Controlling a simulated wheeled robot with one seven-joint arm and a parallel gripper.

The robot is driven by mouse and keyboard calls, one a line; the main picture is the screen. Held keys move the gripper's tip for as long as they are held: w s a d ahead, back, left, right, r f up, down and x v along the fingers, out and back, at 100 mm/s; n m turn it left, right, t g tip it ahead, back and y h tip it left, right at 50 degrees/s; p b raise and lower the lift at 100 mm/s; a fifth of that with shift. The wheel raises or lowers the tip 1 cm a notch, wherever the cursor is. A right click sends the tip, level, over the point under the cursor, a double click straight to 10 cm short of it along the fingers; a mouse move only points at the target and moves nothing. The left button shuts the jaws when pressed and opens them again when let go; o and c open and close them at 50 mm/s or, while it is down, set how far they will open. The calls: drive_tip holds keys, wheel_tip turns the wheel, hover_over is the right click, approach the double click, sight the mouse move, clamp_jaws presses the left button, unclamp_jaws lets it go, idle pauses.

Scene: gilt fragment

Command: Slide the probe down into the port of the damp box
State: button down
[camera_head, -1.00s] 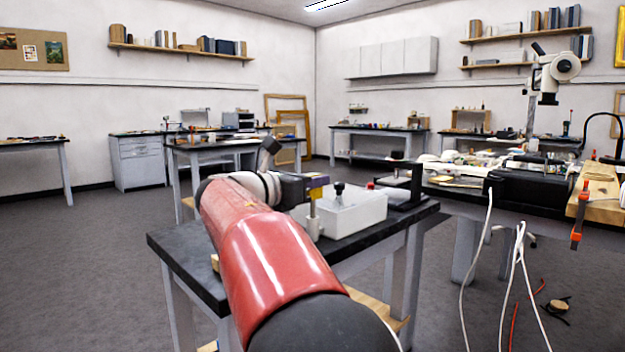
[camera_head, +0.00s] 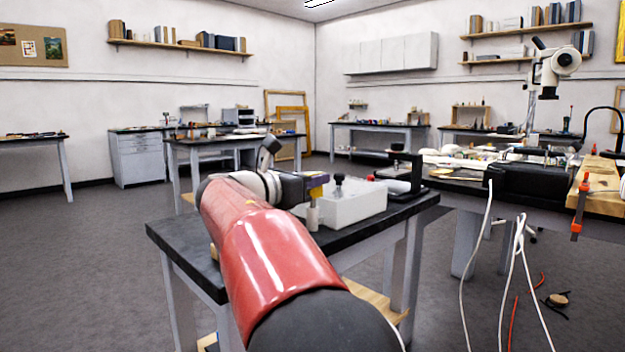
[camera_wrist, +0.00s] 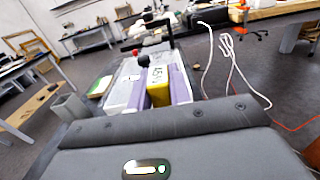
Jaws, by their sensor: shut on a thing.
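My gripper (camera_head: 316,183) is shut on the probe (camera_wrist: 158,82), whose yellow body with dark lettering shows between the purple finger pads in the wrist view. In the head view, a thin shaft (camera_head: 313,201) hangs below the gripper, upright, above a pale grey upright cylinder (camera_head: 313,219), which looks like the port at the front left of the damp box. The damp box (camera_head: 355,208) is white and sits on the dark-topped table. Whether the shaft's tip is inside the cylinder or only in front of it, I cannot tell. The wrist view hides the tip.
A black knob (camera_head: 339,181) stands on the box's top. A black stand (camera_head: 405,175) rises at the box's right. The table (camera_head: 185,243) has bare top at left. A cluttered bench with a black case (camera_head: 535,182) is at right, with white cables (camera_head: 520,250) hanging.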

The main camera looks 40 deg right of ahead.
drive_tip(key=shift+w+f, duration=0.15)
drive_tip(key=shift+f, duration=0.3)
drive_tip(key=c, duration=1.2)
unclamp_jaws()
drive_tip(key=a, duration=0.8)
drive_tip(key=shift+s+r, duration=0.35)
drive_tip(key=shift+s, duration=0.05)
drive_tip(key=shift+d, duration=0.1)
